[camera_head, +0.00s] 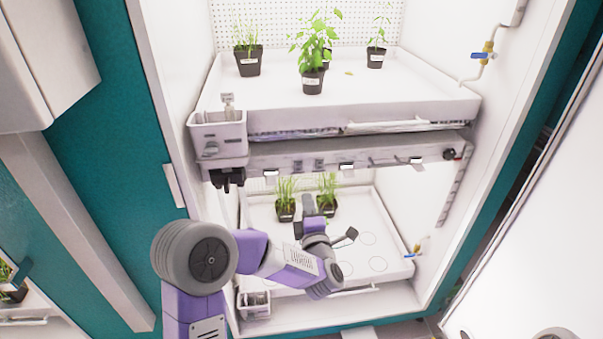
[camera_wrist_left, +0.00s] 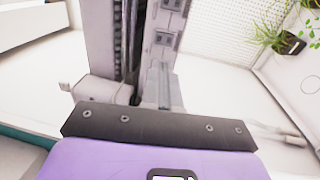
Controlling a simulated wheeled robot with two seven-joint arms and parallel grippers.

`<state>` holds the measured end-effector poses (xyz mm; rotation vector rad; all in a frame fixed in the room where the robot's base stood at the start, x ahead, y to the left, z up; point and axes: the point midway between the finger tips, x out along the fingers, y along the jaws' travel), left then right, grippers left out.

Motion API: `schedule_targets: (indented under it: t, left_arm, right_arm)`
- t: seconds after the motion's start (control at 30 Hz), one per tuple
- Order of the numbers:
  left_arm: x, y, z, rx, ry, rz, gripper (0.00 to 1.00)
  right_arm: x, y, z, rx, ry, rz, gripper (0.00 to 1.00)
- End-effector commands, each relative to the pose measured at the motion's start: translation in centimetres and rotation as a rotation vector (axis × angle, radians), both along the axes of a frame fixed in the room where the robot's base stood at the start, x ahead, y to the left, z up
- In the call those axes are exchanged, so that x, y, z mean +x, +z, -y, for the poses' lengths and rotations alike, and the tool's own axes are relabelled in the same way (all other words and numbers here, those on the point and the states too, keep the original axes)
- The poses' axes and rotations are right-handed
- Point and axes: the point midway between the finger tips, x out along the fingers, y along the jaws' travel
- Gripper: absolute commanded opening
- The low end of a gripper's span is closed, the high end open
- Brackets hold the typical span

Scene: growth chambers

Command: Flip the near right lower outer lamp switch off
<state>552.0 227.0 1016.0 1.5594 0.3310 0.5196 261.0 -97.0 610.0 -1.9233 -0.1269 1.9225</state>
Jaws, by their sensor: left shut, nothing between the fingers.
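A grey lamp bar (camera_head: 380,155) runs across the chamber between the upper and lower shelves. Small grey switch plates (camera_head: 318,164) sit along its front face, with small white tabs beside them; which one is the lower outer switch, and its position, I cannot tell. My left gripper (camera_head: 307,203) is shut and empty, just below the bar's middle in the head view. In the left wrist view its shut fingers (camera_wrist_left: 164,88) point up along the bar, close to a switch plate (camera_wrist_left: 164,39); contact cannot be made out. My right gripper is not in view.
Potted plants stand on the upper tray (camera_head: 400,100) and lower tray (camera_head: 385,245). A white bin (camera_head: 220,138) and a black fitting (camera_head: 226,178) are at the bar's left end. Yellow-and-blue valves (camera_head: 487,55) are on the right wall. A white door panel (camera_head: 540,190) stands at right.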

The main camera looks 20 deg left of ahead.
Motion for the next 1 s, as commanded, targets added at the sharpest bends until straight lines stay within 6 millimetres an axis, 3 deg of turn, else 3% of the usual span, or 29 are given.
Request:
schedule_targets:
  t: [0.3,0.5,0.7,1.0]
  left_arm:
    - [5.7,0.8,-3.5,-0.001,0.002,0.001,0.00]
    - [8.4,1.1,-5.1,0.000,0.001,0.001,0.00]
    - [9.8,1.4,-5.9,0.001,0.000,0.001,0.00]
    - [10.1,1.4,-6.0,0.000,-0.001,0.000,0.00]
  right_arm:
    - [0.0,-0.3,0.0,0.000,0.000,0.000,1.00]
    - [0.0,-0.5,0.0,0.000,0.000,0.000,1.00]
    - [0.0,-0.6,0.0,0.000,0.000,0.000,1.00]
    - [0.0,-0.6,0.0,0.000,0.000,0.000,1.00]
